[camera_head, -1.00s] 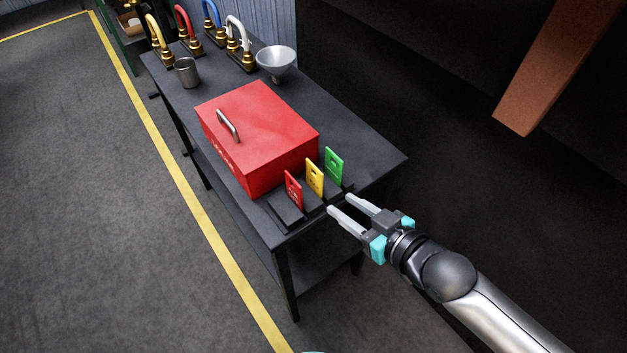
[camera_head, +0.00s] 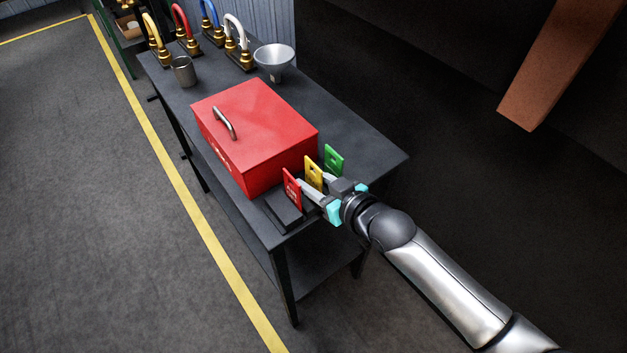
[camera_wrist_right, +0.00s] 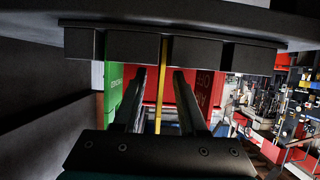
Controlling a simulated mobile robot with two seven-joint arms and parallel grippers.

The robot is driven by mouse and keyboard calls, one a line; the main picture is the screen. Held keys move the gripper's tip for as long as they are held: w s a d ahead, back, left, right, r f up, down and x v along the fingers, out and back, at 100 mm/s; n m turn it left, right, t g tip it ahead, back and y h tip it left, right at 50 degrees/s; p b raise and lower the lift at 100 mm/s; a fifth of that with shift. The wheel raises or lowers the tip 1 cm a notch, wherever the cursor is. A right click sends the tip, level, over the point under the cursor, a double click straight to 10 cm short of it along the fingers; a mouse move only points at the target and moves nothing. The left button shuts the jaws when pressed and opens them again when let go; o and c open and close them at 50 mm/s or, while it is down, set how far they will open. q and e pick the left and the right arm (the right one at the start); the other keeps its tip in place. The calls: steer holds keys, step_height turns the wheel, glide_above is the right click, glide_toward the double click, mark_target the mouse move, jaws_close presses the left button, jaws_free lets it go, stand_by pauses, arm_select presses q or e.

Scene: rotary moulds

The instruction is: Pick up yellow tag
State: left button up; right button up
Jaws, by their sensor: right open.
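The yellow tag (camera_head: 313,172) stands upright in a dark holder (camera_head: 284,208) at the near end of the table, between a red tag (camera_head: 292,189) and a green tag (camera_head: 334,159). My right gripper (camera_head: 313,183) is open at the tags, its fingers reaching either side of the yellow tag. In the right wrist view the yellow tag (camera_wrist_right: 161,85) shows edge-on as a thin strip between the two open fingers, with the green tag (camera_wrist_right: 127,98) to the left and the red tag (camera_wrist_right: 188,102) to the right. I cannot tell whether the fingers touch any tag. My left gripper is not in view.
A red box (camera_head: 256,135) with a metal handle stands right behind the tags on the dark table (camera_head: 348,139). A metal cup (camera_head: 184,72), a funnel-like bowl (camera_head: 274,60) and several coloured padlock-like pieces (camera_head: 236,45) stand at the far end. The table's right side is clear.

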jaws_close()
stand_by(0.3)
stand_by(0.3)
